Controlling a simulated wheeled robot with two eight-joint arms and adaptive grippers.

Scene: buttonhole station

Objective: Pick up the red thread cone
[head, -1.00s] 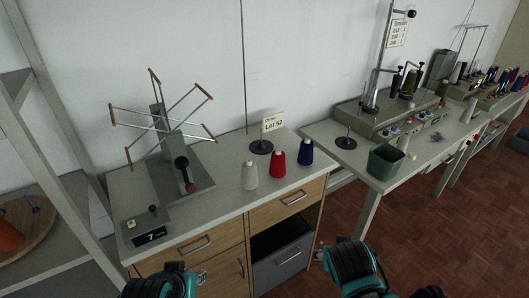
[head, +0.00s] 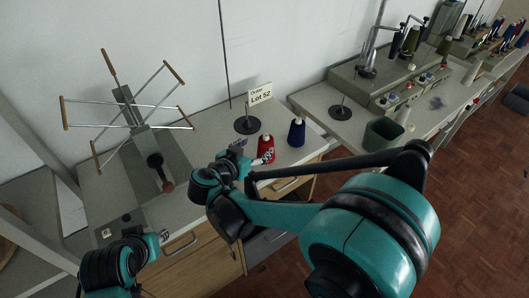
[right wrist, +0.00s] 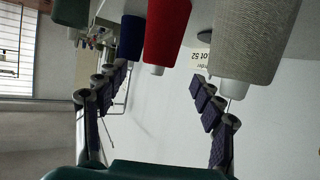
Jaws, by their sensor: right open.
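The red thread cone (head: 266,148) stands upright on the grey bench top, left of the blue cone (head: 297,132). In the right wrist view, which is upside down, the red cone (right wrist: 167,32) hangs between the blue cone (right wrist: 131,38) and the beige cone (right wrist: 250,42). My right gripper (head: 252,152) is beside the red cone, at its left in the head view. Its fingers are open and empty (right wrist: 160,78), with the red cone ahead of them. In the head view my right arm hides the beige cone. My left arm shows at lower left; its finger state is unclear.
A black round stand with a sign "Lot 52" (head: 260,94) is behind the cones. A yarn swift (head: 128,108) stands left. A green bin (head: 383,137) and a grey machine (head: 400,90) are on the bench to the right.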

